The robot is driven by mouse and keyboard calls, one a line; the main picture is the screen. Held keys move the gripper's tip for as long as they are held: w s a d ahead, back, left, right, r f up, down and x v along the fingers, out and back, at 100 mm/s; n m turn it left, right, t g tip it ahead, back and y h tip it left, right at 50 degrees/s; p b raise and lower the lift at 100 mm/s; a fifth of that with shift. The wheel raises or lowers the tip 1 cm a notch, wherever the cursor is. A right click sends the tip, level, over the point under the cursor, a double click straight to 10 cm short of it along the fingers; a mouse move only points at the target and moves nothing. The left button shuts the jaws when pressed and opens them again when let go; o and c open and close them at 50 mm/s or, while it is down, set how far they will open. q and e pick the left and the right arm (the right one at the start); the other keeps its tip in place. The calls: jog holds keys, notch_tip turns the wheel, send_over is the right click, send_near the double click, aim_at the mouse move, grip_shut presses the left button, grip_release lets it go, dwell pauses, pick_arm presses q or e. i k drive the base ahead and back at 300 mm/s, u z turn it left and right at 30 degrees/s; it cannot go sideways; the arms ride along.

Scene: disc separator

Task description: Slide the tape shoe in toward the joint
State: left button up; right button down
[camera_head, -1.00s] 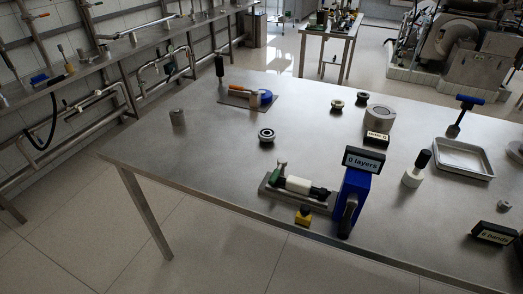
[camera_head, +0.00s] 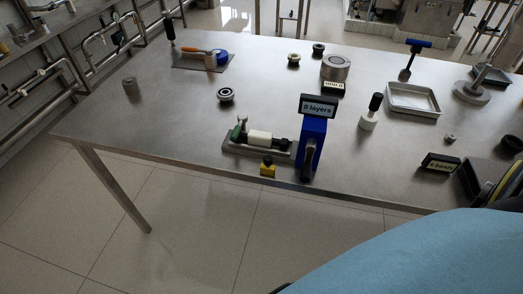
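A small fixture plate (camera_head: 236,146) lies near the table's front edge. On it a white cylinder (camera_head: 259,137) sits in line between a green upright part (camera_head: 238,130) and a black part (camera_head: 279,143). A small yellow block with a black top (camera_head: 267,169) stands at the plate's front side, and a blue block (camera_head: 311,136) with a black lever stands at its right end, under a sign reading "0 layers" (camera_head: 319,107). I cannot tell which part is the tape shoe. Neither gripper shows.
A white holder with a black handle (camera_head: 368,117), a tray (camera_head: 414,112) and another sign (camera_head: 441,163) stand to the right. Something close to the camera blocks the lower right.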

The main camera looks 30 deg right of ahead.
aim_at(267, 168)
jog(key=z, duration=0.4)
jog(key=k, duration=0.15)
jog(key=z, duration=0.6)
